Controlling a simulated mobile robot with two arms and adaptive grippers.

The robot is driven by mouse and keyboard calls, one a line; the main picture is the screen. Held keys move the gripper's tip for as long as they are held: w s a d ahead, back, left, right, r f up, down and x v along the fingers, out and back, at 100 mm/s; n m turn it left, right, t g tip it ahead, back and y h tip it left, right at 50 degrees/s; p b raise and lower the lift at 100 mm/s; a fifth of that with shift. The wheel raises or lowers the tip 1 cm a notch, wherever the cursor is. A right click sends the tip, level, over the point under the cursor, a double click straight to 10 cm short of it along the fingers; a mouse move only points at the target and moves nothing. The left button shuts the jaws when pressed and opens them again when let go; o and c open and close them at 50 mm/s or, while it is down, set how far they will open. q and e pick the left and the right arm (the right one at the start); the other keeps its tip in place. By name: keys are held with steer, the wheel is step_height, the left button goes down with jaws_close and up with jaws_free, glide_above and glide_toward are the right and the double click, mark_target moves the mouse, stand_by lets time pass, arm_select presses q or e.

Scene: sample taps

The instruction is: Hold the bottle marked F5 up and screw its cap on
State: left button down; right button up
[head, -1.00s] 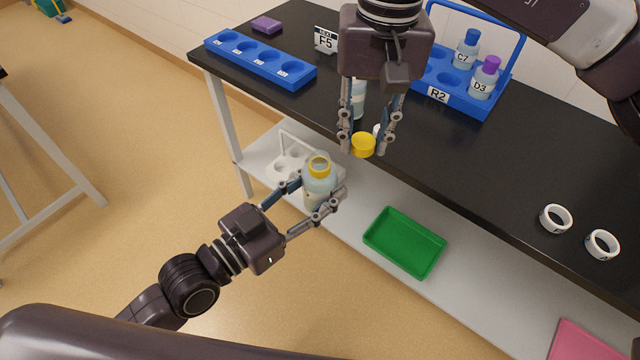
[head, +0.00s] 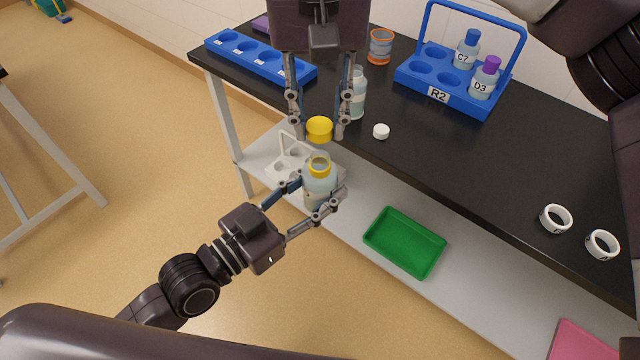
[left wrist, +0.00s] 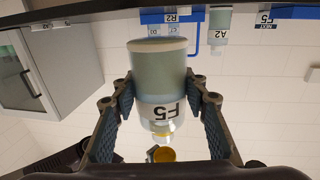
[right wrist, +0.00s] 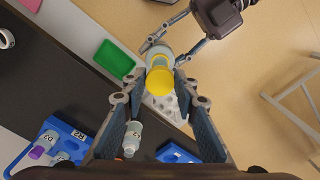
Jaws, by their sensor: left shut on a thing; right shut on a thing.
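The bottle marked F5 (head: 319,185) is clear with pale liquid and a yellow neck ring. My left gripper (head: 314,200) is shut on its body and holds it upright in front of the bench edge. The left wrist view shows the F5 label (left wrist: 161,111) between the fingers. The yellow cap (head: 319,130) is between the fingertips of my right gripper (head: 318,134), which is shut on it. In the head view the cap is just above the bottle's open mouth, with a small gap. The right wrist view shows the cap (right wrist: 159,82) largely over the mouth.
On the black bench (head: 480,160) stand an uncapped bottle (head: 357,95), a white cap (head: 381,131), blue rack R2 (head: 440,95) with bottles C7 and D3, a blue holder (head: 290,72), an orange-banded jar (head: 381,46) and white rings (head: 555,218). A green tray (head: 405,242) is on the lower shelf.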

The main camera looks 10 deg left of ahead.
mark_target(320, 159)
steer(key=shift+f, duration=1.5)
steer(key=shift+s+f, duration=0.1)
steer(key=shift+f, duration=0.8)
steer(key=shift+f, duration=0.55)
